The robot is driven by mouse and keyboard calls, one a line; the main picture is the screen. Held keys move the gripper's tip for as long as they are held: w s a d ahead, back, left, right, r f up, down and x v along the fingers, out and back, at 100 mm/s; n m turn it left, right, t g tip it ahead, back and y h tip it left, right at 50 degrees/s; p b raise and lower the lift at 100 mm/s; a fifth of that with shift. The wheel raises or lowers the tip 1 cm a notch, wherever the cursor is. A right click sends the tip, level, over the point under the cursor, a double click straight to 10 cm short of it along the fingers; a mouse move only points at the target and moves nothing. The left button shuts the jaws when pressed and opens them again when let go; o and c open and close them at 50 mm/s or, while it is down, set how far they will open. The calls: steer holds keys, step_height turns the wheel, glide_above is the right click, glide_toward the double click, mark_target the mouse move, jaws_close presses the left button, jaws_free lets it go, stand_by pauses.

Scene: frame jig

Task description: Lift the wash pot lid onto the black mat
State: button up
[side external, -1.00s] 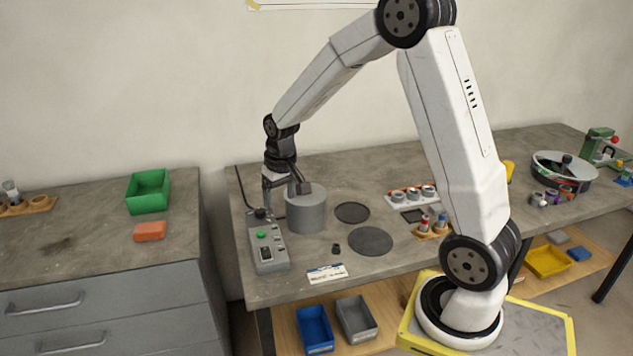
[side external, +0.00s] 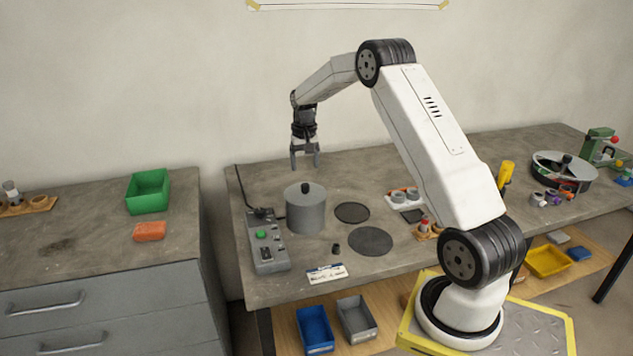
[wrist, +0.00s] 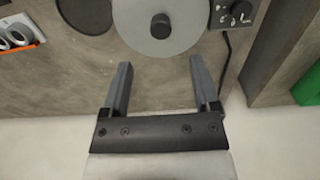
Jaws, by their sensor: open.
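The wash pot (side external: 306,216) is a grey cylinder standing on the bench. Its grey lid (side external: 298,191) with a black knob (side external: 306,187) sits on top. In the wrist view the lid (wrist: 188,22) and its knob (wrist: 161,25) show from above, beyond the fingertips. My gripper (side external: 305,166) is open and empty, above and behind the pot, apart from the lid; its spread fingers also show in the wrist view (wrist: 160,68). Two dark round mats lie right of the pot: a smaller one (side external: 352,212) and a larger one (side external: 370,241). I cannot tell which is the named black mat.
A control box (side external: 268,247) with a green button and a cable stands close left of the pot. A small black piece (side external: 336,248) and a white card (side external: 326,273) lie in front. A white rack (side external: 404,199) stands to the right. The bench behind the pot is clear.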

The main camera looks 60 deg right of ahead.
mark_target(305, 185)
steer(key=shift+a+f, duration=0.2)
steer(key=shift+f, duration=3.7)
jaws_close()
